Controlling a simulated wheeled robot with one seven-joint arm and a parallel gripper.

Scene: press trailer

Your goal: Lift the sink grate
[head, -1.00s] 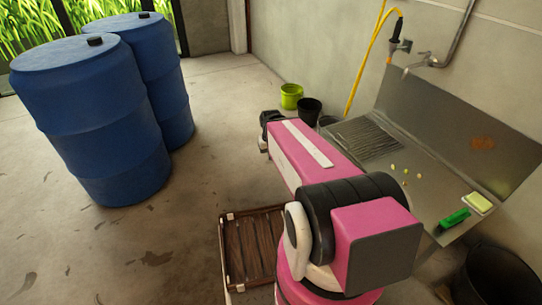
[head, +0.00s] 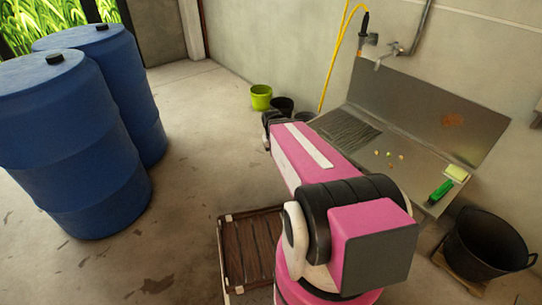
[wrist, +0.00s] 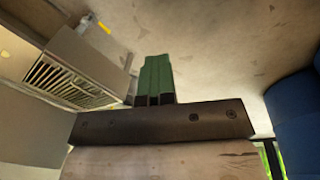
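The sink grate (head: 346,127) is a dark slatted panel in the left part of the steel sink counter (head: 400,164). It also shows at the left of the wrist view (wrist: 70,85), with its slats over a dark opening. My gripper's green fingers (wrist: 156,78) lie side by side in the wrist view with no visible gap and nothing between them. They point away over bare floor, to the right of the grate and apart from it. In the head view my pink arm covers the near left corner of the sink, and the fingers cannot be made out.
A green sponge brush (head: 440,191), a yellow sponge (head: 457,173) and small scraps lie on the counter. A faucet and yellow hose (head: 338,55) are above it. Blue barrels (head: 75,150) stand left, a wooden crate (head: 248,245) below my arm, a black tub (head: 485,250) right.

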